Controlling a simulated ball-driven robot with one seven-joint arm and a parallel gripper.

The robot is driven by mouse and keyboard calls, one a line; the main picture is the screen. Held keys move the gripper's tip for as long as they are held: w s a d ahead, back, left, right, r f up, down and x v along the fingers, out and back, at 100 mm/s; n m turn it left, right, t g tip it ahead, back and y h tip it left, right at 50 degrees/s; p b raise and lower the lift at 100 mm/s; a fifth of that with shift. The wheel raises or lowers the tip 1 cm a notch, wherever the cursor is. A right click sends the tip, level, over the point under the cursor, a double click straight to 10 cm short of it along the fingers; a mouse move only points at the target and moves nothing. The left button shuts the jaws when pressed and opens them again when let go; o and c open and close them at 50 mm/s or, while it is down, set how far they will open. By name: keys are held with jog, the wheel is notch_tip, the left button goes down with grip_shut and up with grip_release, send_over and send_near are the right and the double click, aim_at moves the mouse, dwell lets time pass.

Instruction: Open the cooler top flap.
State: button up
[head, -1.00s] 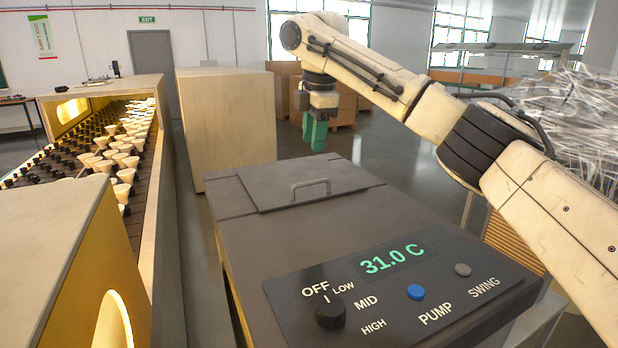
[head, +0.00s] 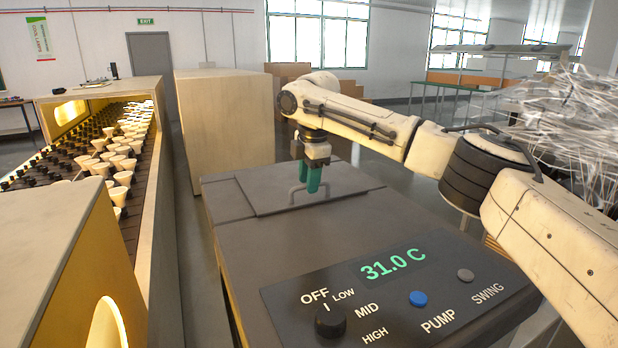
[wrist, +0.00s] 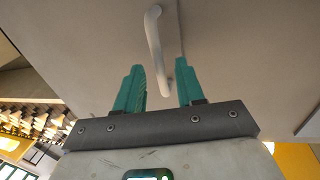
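The cooler is a grey box whose top flap (head: 262,204) lies flat and closed. A grey bar handle (head: 294,192) stands up from the flap, partly hidden behind my gripper. My gripper (head: 312,188) has green fingers pointing down at the handle's right part. In the wrist view the two fingers of my gripper (wrist: 160,82) are apart, and the handle (wrist: 154,42) reaches down toward the gap between them. The handle's near end shows in the gap, but I cannot tell how deep it sits. No finger is clearly touching it.
The cooler's front panel has a 31.0 C display (head: 393,263), a black knob (head: 330,321) at OFF, a blue button (head: 417,299) and a grey button (head: 465,275). A conveyor with bulbs (head: 122,178) runs at the left. A tall beige cabinet (head: 225,125) stands behind the cooler.

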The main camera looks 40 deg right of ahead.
grip_shut()
dwell(0.4)
dwell(0.4)
